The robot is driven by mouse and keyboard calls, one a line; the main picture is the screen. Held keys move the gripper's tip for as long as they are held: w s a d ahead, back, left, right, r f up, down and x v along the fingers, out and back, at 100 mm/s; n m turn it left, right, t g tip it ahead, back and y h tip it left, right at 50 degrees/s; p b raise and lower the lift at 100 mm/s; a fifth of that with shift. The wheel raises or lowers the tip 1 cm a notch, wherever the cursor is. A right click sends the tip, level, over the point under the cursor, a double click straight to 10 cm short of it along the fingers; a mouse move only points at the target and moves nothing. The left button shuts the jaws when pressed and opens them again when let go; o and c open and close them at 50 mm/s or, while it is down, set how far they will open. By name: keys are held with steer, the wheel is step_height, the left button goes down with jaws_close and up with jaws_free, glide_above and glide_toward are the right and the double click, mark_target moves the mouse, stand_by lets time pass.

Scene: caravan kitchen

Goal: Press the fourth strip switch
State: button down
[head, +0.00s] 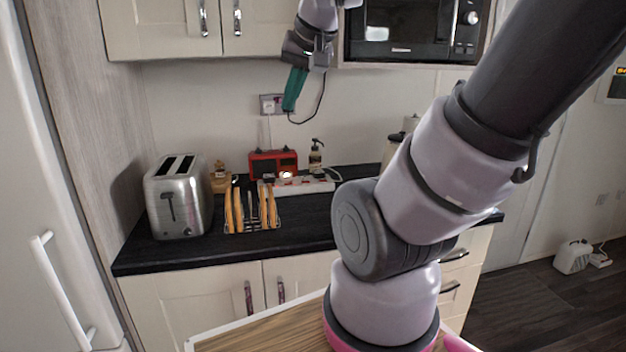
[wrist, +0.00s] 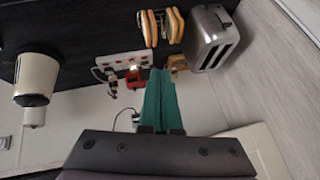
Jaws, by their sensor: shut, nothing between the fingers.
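The white power strip (head: 304,186) lies on the dark counter, in front of the red radio (head: 273,164). In the wrist view the strip (wrist: 122,60) shows a row of small reddish switches, too small to tell apart clearly. Part of the strip is hidden in the head view by the rack. My gripper (head: 289,108) has teal fingers, shut and empty, pointing down in front of the wall, well above the counter. In the wrist view the fingertips of my gripper (wrist: 160,72) appear just right of the strip and radio, apart from the strip.
A steel toaster (head: 179,195) and a rack with slices (head: 252,208) stand left of the strip. A soap bottle (head: 316,156) stands behind it. A cream canister (wrist: 37,75) stands beyond the strip's other end. The microwave (head: 414,30) and cupboards (head: 165,27) hang above.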

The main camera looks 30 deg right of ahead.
steer(key=w+d+f+t+h, duration=0.2)
steer(key=w+d+f, duration=2)
steer(key=w+d, duration=0.4)
steer(key=shift+n, duration=0.4)
steer(key=shift+w, duration=0.1)
glide_above(323, 180)
steer(key=s, duration=0.1)
step_height(323, 180, down, 7)
steer(key=f, duration=0.2)
steer(key=shift+s+a+f, duration=0.15)
steer(key=shift+a+f, duration=0.2)
steer(key=shift+a, duration=0.05)
steer(key=shift+f, duration=0.6)
